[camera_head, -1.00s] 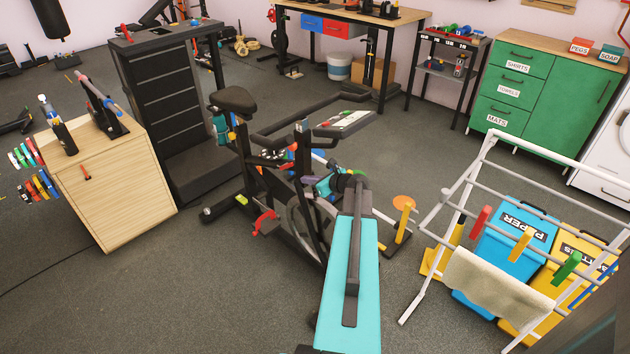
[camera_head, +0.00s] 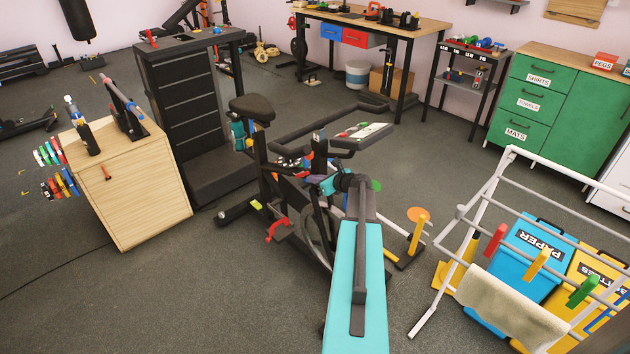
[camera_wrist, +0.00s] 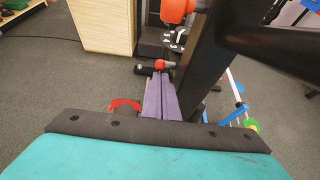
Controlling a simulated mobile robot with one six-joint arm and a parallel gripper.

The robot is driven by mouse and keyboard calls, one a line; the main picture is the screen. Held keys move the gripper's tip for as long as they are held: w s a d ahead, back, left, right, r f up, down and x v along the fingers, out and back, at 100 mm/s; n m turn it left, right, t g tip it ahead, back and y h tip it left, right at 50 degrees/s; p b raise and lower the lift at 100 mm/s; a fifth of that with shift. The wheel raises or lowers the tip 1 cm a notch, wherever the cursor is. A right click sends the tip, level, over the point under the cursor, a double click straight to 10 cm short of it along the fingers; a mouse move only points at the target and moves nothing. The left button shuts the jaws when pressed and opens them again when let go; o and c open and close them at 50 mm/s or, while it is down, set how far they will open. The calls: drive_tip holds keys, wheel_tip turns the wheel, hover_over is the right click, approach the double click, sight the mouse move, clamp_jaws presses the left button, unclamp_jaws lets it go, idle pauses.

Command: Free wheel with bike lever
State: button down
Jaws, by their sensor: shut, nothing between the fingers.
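The exercise bike (camera_head: 318,215) stands upright in the middle of the floor, with its saddle (camera_head: 252,108) to the left. Its dark wheel (camera_head: 313,238) sits low in the frame, partly hidden by bike parts and my arm. A red lever (camera_head: 280,229) sticks out low on the bike's near side. It also shows in the wrist view (camera_wrist: 125,104), left of my fingers. My gripper (camera_wrist: 160,78) has its purple fingers together and empty, apart from the lever in the picture. In the head view the fingertips are hard to make out among the bike parts.
A dark bike post (camera_wrist: 208,60) rises close to the right of my fingers. A wooden cabinet (camera_head: 130,200) stands left and a black drawer tower (camera_head: 190,110) behind it. A white drying rack (camera_head: 470,215) and bins (camera_head: 515,255) stand right. The front left floor is clear.

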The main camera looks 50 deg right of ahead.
drive_tip(key=shift+w+r+p, duration=0.35)
drive_tip(key=shift+r+p, duration=0.25)
drive_tip(key=shift+w+r+p, duration=0.35)
drive_tip(key=shift+r+p, duration=0.2)
drive_tip(key=shift+r, duration=0.05)
drive_tip(key=shift+f, duration=0.1)
drive_tip(key=b+v, duration=0.1)
drive_tip(key=v, duration=1)
drive_tip(key=shift+s+b, duration=0.3)
drive_tip(key=shift+b, duration=0.1)
drive_tip(key=shift+a, duration=0.1)
